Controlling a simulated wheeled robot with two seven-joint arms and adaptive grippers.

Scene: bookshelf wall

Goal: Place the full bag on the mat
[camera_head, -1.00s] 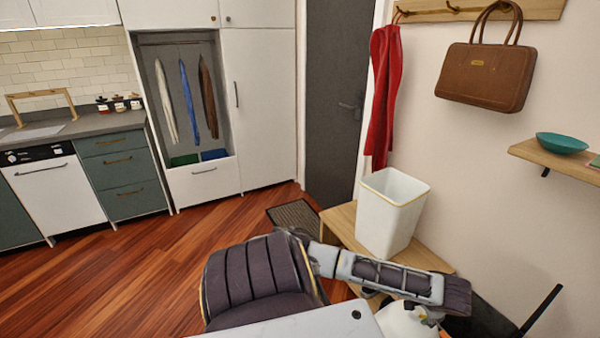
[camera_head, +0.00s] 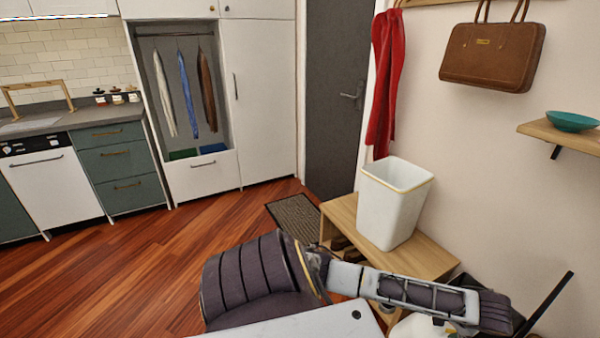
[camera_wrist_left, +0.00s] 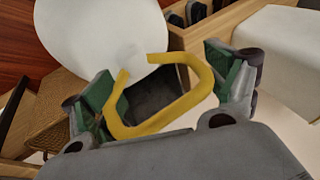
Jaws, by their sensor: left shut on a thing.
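The white full bag (camera_wrist_left: 100,35) shows in the left wrist view as a smooth rounded shape below my left gripper (camera_wrist_left: 165,95). Its yellow loop handle (camera_wrist_left: 195,75) lies between the green-padded fingers, which are shut on it. In the head view a white part of the bag (camera_head: 415,326) shows at the bottom edge under my left arm; the left fingers are not clear there. The dark mat (camera_head: 296,216) lies on the floor in front of the grey door, beyond my arm and apart from the bag. My right gripper is not in view.
A wooden bench (camera_head: 425,257) stands right of the mat, with a white bin (camera_head: 393,203) on top and shoes below. A black bar-like object (camera_head: 545,305) is at the lower right. The wooden floor (camera_head: 130,260) at left is clear.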

